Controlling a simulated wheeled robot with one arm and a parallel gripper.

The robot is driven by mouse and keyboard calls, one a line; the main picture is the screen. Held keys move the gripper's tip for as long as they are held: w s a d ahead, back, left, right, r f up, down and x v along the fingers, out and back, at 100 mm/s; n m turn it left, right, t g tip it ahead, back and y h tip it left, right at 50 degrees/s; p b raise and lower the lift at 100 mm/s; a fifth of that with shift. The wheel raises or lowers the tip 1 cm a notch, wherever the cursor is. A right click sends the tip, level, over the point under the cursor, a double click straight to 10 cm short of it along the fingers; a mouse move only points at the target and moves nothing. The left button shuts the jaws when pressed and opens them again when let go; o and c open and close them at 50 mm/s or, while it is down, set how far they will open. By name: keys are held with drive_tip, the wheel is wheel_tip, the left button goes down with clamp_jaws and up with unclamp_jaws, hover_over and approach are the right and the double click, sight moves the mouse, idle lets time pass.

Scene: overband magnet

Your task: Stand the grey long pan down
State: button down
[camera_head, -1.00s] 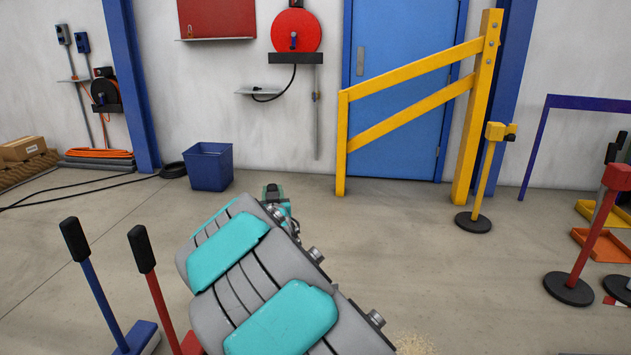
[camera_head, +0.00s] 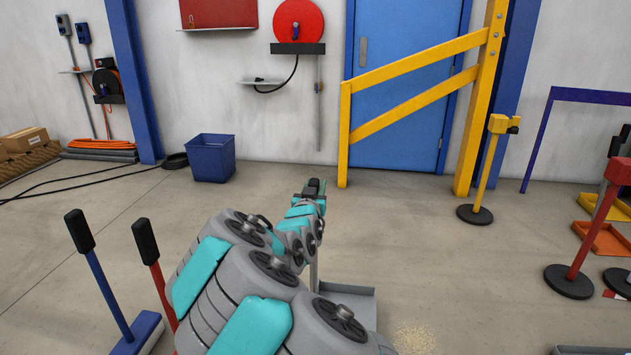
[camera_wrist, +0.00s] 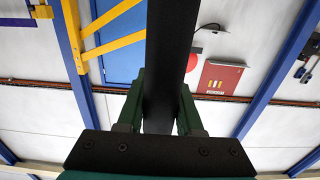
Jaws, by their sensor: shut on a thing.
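My gripper (camera_head: 314,188) is at the far end of my outstretched arm, near the middle of the head view. It is shut on the black grip (camera_wrist: 172,60) of the grey long pan, which runs between the two fingers in the wrist view. The pan's grey tray (camera_head: 352,296) shows below the gripper, right of my arm, with its grey stick (camera_head: 313,272) rising upright from it. My arm hides the tray's left and near parts. I cannot tell whether the tray touches the floor.
A blue brush (camera_head: 108,290) and a red brush (camera_head: 155,268) stand at the left. A pale pile of grains (camera_head: 415,340) lies right of the tray. A blue bin (camera_head: 211,160), a yellow barrier (camera_head: 415,90) and a yellow post (camera_head: 487,170) stand behind. The middle floor is clear.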

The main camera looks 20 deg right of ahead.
wheel_tip(320, 180, down, 6)
drive_tip(key=b, duration=0.1)
idle(0.4)
idle(0.4)
drive_tip(key=shift+c, duration=2.4)
unclamp_jaws()
drive_tip(key=shift+f, duration=0.1)
drive_tip(key=v, duration=0.7)
drive_tip(key=shift+s+a, duration=0.25)
drive_tip(key=shift+s, duration=0.1)
drive_tip(key=shift+s, duration=0.1)
